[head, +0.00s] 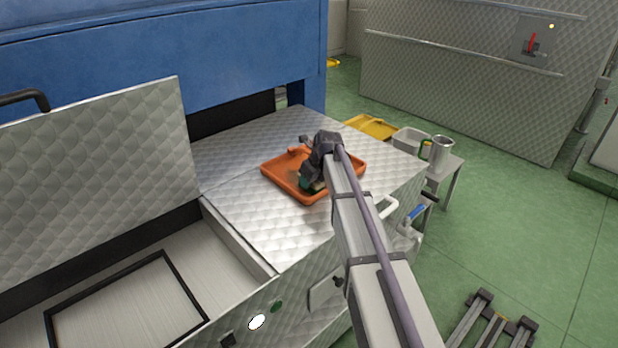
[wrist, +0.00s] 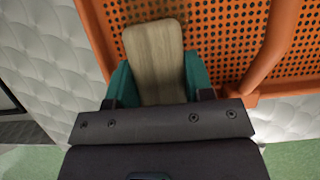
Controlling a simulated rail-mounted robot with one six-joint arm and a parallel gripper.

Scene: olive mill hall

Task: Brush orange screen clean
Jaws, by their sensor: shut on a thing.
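The orange screen (head: 282,177) lies on the quilted metal top of the machine in the head view, partly hidden by my arm. In the wrist view the orange screen (wrist: 225,40) shows a perforated face with dark holes, a raised rim and an orange bar at the right. My gripper (wrist: 157,85) has green fingers and is shut on a wooden piece (wrist: 155,50), which looks like the brush's back or handle. It is over the screen; whether it touches cannot be told. Bristles are hidden. In the head view my gripper (head: 312,183) is over the screen's middle.
Quilted metal top (head: 240,200) is clear around the screen. An open hatch (head: 90,180) and recess are at the left. A yellow tray (head: 370,126), a pale bin (head: 410,141) and a metal jug (head: 440,150) stand beyond. The blue housing (head: 170,60) rises behind.

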